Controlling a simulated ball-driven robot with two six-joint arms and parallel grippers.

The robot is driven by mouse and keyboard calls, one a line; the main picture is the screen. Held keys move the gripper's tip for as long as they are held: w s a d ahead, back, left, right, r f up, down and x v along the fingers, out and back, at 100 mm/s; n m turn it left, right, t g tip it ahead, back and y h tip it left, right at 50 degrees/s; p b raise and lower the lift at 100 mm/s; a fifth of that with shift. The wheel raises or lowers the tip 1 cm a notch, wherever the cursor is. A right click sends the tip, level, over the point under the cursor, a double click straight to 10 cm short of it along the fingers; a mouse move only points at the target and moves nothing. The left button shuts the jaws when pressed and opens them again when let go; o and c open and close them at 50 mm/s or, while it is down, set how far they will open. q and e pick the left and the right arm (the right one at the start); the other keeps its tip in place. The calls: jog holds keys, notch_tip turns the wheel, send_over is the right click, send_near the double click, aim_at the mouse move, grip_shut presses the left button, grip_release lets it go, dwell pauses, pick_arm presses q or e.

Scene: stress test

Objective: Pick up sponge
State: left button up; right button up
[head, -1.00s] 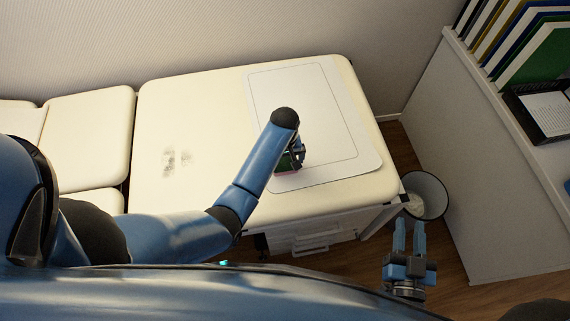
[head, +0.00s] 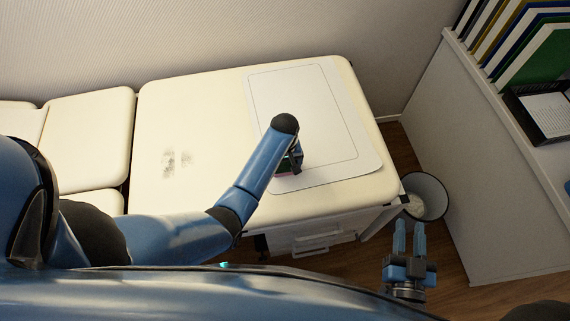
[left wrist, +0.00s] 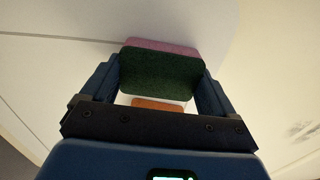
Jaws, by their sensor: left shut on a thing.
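The sponge (left wrist: 160,72) shows in the left wrist view as a dark green pad with a pink layer behind it. It lies between the two fingers of my left gripper (left wrist: 160,80), which is shut on it. In the head view, my left gripper (head: 293,162) is low over the near part of the white sheet, with the sponge mostly hidden by the arm. I cannot tell whether the sponge touches the sheet. My right gripper (head: 409,232) is open and empty, beside the table near the bin.
A white outlined sheet (head: 330,105) lies on the cream padded table (head: 210,110), which has dark smudges (head: 175,160). An orange piece (left wrist: 158,104) shows below the sponge. A bin (head: 430,190) stands right of the table. A shelf with binders (head: 535,50) is at the right.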

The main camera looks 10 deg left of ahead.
pick_arm(q)
jog(key=shift+r, duration=0.1)
notch_tip(320, 180, up, 15)
notch_tip(320, 180, up, 5)
jog(key=p, duration=0.6)
send_over(285, 164)
